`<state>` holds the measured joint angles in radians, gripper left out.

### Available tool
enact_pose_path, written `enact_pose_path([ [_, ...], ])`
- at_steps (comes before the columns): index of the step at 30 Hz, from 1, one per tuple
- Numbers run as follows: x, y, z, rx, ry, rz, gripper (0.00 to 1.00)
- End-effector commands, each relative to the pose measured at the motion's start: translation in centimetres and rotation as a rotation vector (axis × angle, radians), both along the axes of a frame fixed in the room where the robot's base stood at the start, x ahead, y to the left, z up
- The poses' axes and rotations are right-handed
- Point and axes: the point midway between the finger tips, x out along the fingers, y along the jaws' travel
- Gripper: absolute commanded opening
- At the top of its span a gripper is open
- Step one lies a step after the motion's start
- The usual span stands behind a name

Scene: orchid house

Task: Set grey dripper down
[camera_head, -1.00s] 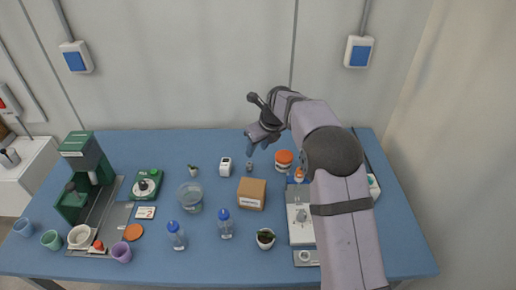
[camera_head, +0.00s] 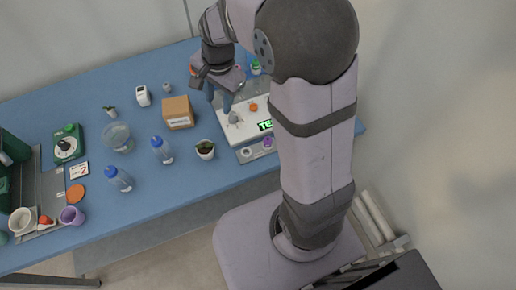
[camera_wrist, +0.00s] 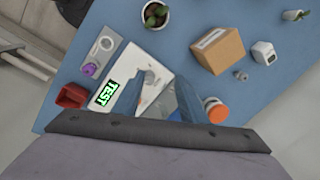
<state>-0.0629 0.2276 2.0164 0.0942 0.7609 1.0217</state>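A small grey cone-like piece (camera_head: 235,118), which looks like the grey dripper, stands on the white plate of a device (camera_head: 247,131) with a green TEST label. My gripper (camera_head: 220,103) points down just above and behind it. In the wrist view its two blue-grey fingers (camera_wrist: 168,98) are spread apart over the white plate (camera_wrist: 128,88), with no held object clear between them.
A cardboard box (camera_head: 178,112) stands left of the device, a potted plant (camera_head: 205,149) in front of it. An orange-lidded jar (camera_wrist: 215,110) is close beside one finger. A small grey fitting (camera_head: 167,87) is behind the box.

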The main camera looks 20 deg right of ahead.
Motion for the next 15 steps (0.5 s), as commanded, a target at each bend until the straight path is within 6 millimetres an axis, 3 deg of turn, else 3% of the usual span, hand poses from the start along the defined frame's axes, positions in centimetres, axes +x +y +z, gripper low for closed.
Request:
enact_pose_path([
  [3,-5.0,-1.5,-0.4,-0.057,0.018,0.284,0.38],
  [9,-12.2,-3.2,-1.7,-0.116,0.056,0.706,0.38],
  [15,-16.2,-4.0,-2.6,-0.134,0.078,0.953,0.38],
])
